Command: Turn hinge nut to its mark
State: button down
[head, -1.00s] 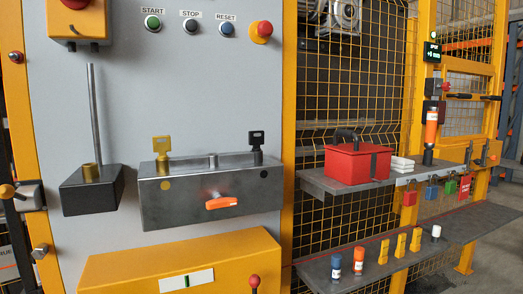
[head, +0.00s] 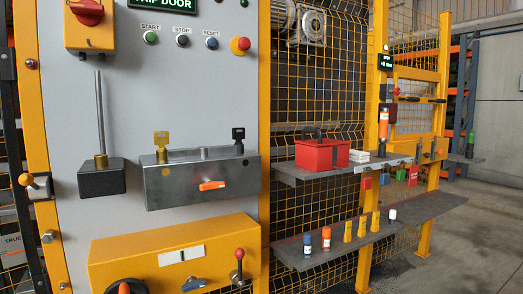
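A small grey metal nut-like fitting (head: 48,237) sits low on the yellow left post (head: 33,120) of the machine. It may be the hinge nut, but it is too small to be sure, and I cannot make out a mark beside it. My gripper is not in the head view.
The grey panel (head: 120,225) carries a black block with a rod (head: 101,181), a steel box with two keys (head: 205,185) and a yellow lower housing (head: 130,250) with projecting knobs. Shelves at right hold a red box (head: 318,155) and several small bottles. Open floor (head: 450,225) lies at far right.

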aim_at(51, 234)
jog(key=u, duration=2.5)
jog(key=i, duration=1)
jog(key=u, duration=0.5)
